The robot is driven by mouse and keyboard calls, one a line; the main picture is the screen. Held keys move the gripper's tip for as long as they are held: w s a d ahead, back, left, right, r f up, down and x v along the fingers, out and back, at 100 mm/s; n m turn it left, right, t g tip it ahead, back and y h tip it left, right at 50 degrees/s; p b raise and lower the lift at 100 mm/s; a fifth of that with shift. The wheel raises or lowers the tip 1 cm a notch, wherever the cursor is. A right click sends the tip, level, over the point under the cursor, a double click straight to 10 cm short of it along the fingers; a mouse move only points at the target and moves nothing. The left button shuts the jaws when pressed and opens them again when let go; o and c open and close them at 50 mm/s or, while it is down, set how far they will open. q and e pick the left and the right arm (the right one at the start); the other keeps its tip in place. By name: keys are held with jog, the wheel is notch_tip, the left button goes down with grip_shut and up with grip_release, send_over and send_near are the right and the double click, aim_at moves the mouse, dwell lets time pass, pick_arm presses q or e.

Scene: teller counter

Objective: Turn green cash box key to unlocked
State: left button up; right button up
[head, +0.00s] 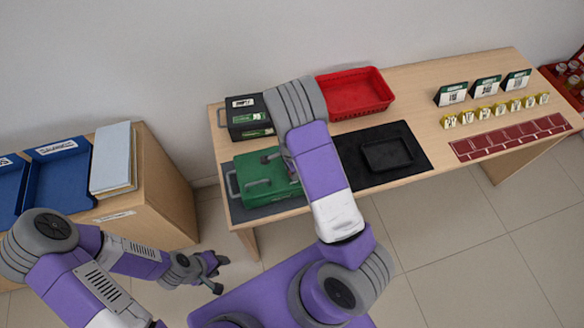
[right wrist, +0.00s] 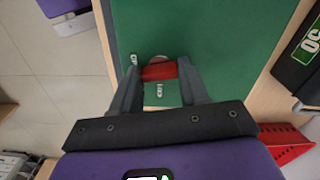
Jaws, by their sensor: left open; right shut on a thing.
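The green cash box (head: 250,182) sits on a dark mat (head: 240,212) at the left end of the counter, a handle on its side; my right arm covers part of it. In the right wrist view its green face (right wrist: 205,30) fills the upper middle. My right gripper (right wrist: 159,75) is shut on a red key (right wrist: 159,72), in front of a round grey lock plate (right wrist: 157,59) with small white marks beside it. The marks are too small to read surely. My left gripper (head: 216,272) is open and empty, low beside the counter.
A black box (head: 238,118) stands behind the cash box, with a red basket (head: 372,92) to its right. A black tray (head: 388,156) lies on a black mat. Card stands (head: 486,86) and yellow tags are further right. A side cabinet (head: 160,190) holds blue trays.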

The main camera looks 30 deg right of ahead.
jog(key=shift+m+p, duration=0.4)
jog(key=shift+m, duration=0.7)
jog(key=o, duration=1.1)
jog(key=shift+c, duration=0.2)
notch_tip(320, 180, up, 8)
jog(key=shift+f+p, duration=0.2)
jog(key=shift+p, duration=0.4)
